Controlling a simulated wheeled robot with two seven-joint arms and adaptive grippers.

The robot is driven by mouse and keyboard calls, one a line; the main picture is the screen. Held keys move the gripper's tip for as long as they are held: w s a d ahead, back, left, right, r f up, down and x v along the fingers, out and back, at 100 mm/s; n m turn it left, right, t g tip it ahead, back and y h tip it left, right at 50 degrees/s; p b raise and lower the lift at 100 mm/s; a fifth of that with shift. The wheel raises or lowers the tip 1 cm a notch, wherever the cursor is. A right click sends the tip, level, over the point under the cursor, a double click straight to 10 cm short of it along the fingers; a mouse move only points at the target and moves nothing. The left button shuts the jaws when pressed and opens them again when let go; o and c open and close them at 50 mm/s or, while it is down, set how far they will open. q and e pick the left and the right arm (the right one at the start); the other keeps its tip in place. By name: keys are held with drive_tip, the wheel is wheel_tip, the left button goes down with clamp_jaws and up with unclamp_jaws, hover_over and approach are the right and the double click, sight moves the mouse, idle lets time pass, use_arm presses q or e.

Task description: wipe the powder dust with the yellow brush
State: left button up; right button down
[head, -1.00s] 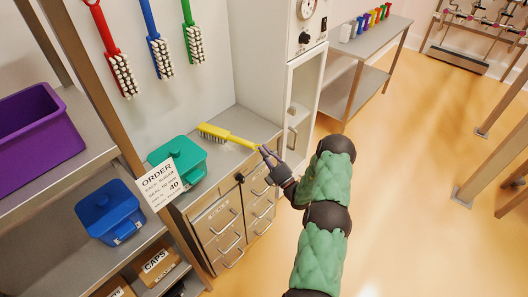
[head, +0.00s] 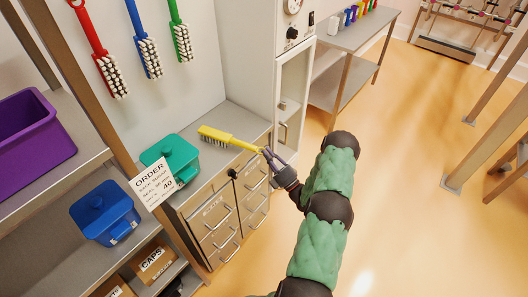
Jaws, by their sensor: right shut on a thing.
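The yellow brush (head: 229,138) lies or hovers over the grey top of the drawer cabinet, its bristle head to the left and its handle pointing right toward me. My right gripper (head: 272,160) is shut on the end of the brush handle at the cabinet's front edge. Whether the bristles touch the cabinet top (head: 234,115) is hard to tell. I cannot make out any powder dust in this view. My left gripper is not in view.
A teal lidded container (head: 173,157) stands left of the brush, with an order card (head: 155,187) before it. A blue container (head: 104,214) and purple bin (head: 31,140) are on the left shelves. Red, blue and green brushes hang above. A white cabinet (head: 288,95) stands behind right.

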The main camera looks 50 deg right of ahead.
drive_tip(key=shift+s+d+p, duration=0.65)
drive_tip(key=shift+s+d, duration=0.35)
drive_tip(key=shift+s, duration=2.7)
drive_tip(key=shift+w+b, duration=0.95)
drive_tip(key=shift+w, duration=5.95)
drive_tip(key=shift+s+d+f+p, duration=0.7)
drive_tip(key=shift+s+p, duration=0.45)
drive_tip(key=shift+s, duration=5.75)
drive_tip(key=shift+w+d+b, duration=0.25)
drive_tip(key=shift+w+d, duration=0.05)
drive_tip(key=shift+w, duration=0.7)
drive_tip(key=shift+w+d+b, duration=0.2)
drive_tip(key=shift+w+d, duration=0.05)
drive_tip(key=shift+w, duration=0.75)
